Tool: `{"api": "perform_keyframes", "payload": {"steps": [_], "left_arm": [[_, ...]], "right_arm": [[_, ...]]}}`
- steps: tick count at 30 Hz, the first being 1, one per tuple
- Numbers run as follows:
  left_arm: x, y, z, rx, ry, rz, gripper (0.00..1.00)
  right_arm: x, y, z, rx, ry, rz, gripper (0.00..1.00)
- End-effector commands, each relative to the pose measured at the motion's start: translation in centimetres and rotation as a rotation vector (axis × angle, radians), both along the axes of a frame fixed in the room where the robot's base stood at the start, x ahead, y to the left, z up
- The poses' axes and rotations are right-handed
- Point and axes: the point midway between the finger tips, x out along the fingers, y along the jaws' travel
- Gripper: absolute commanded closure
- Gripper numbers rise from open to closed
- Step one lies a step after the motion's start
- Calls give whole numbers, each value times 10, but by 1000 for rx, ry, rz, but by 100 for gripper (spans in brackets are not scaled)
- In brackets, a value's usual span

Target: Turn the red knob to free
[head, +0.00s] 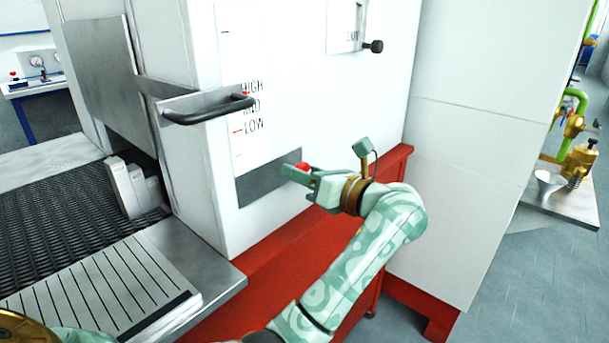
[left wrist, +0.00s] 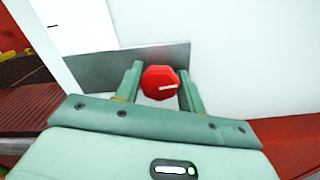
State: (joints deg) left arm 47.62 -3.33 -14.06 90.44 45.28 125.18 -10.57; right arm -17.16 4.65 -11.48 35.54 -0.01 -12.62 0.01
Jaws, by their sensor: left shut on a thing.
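The red knob (head: 302,167) sits on a grey metal plate (head: 256,184) low on the white machine's front. In the left wrist view the knob (left wrist: 160,83) is faceted and has a white pointer line directed to the right of the picture. My left gripper (head: 301,172) is at the plate with one finger on each side of the knob, shut on it. The same gripper (left wrist: 160,80) shows both fingers beside the knob in the left wrist view. No "free" label is legible. My right gripper is not in view.
A black bar handle (head: 210,110) sticks out above left of the knob, by a scale reading HIGH and LOW. A black knob (head: 376,46) is higher up. A dark mesh belt (head: 60,220) lies left. A red base ledge (head: 290,240) runs below.

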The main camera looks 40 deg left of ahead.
Motion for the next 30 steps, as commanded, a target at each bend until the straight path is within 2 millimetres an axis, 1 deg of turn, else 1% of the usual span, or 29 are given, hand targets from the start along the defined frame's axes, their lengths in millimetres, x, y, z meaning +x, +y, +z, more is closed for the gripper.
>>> {"api": "perform_keyframes", "payload": {"steps": [1, 5, 23, 25, 30], "left_arm": [[1, 0, -4, -5, -31, 0, 84], [1, -1, -5, -13, -137, -1, 84], [0, 0, -6, -58, -706, 0, 84], [0, 0, -6, -62, -771, 0, 84], [-1, 0, -7, -75, -932, -1, 84]], "right_arm": [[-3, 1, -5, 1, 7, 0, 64], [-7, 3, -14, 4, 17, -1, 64], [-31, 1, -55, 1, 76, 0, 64], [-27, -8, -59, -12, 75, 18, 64], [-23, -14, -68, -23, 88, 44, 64]]}}
